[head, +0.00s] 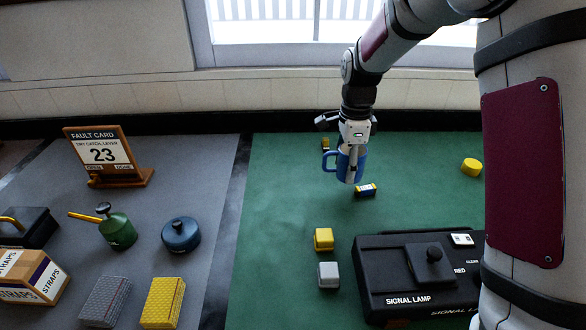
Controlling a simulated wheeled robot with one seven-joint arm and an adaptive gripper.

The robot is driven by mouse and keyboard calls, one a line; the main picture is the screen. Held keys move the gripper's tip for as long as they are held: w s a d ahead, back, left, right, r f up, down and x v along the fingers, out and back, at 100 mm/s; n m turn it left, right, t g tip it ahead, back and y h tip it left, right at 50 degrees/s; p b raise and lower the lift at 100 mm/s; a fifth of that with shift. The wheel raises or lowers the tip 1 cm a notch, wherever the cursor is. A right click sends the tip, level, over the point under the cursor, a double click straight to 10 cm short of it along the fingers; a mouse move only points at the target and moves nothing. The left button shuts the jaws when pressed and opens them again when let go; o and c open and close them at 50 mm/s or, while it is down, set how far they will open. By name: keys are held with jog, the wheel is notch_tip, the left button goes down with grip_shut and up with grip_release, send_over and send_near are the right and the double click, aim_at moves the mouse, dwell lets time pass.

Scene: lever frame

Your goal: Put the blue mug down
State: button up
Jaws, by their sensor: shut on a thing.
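The blue mug (343,170) is in the head view, right of centre, over the far part of the green mat (275,190). Its handle points left and it looks roughly upright. My gripper (352,158) points down and is shut on the mug. The gripper hides part of the mug's rim and side. I cannot tell from this view whether the mug's base touches the mat.
A yellow block (323,239), a grey block (328,274) and the black signal lamp box (395,275) are nearer. The mat left of the mug is clear.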

send_over(292, 179)
jog(key=shift+d+f+p, duration=0.15)
jog(key=shift+f+p, duration=0.15)
jog(key=shift+f, duration=0.4)
jog(key=shift+f+p, duration=0.3)
jog(key=shift+f, duration=1.35)
jog(key=shift+f, duration=0.2)
jog(key=o, duration=1.3)
jog(key=shift+o, duration=0.2)
